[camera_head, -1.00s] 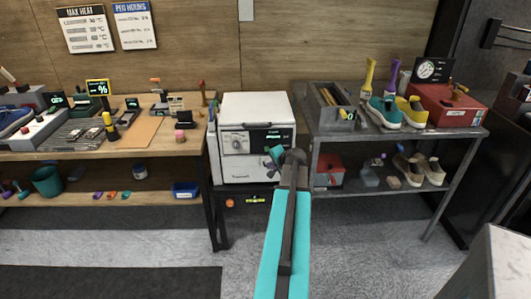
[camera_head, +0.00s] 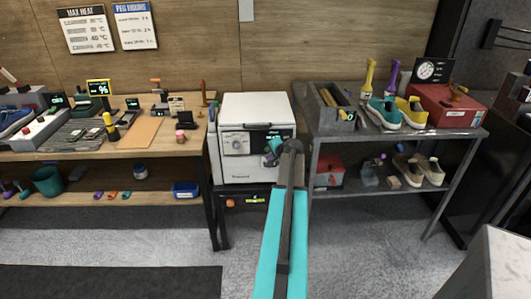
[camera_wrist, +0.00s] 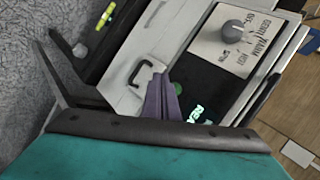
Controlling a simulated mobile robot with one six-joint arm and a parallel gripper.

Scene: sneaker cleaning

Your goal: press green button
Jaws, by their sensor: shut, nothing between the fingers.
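The white machine (camera_head: 255,107) stands between the two benches, with a dial and a dark display panel on its front. In the wrist view, a small round green button (camera_wrist: 204,87) shows on the dark panel (camera_wrist: 219,88), near glowing green digits (camera_wrist: 195,114). My gripper (camera_head: 271,153) is in front of the machine's right front side in the head view and covers part of the panel. In the wrist view my gripper (camera_wrist: 163,84) has its purple fingers together and empty, beside the green button. I cannot tell whether the fingertips touch the panel.
A wooden bench (camera_head: 60,154) with tools is at left. A metal rack (camera_head: 395,134) with shoes and a red box (camera_head: 447,106) is at right.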

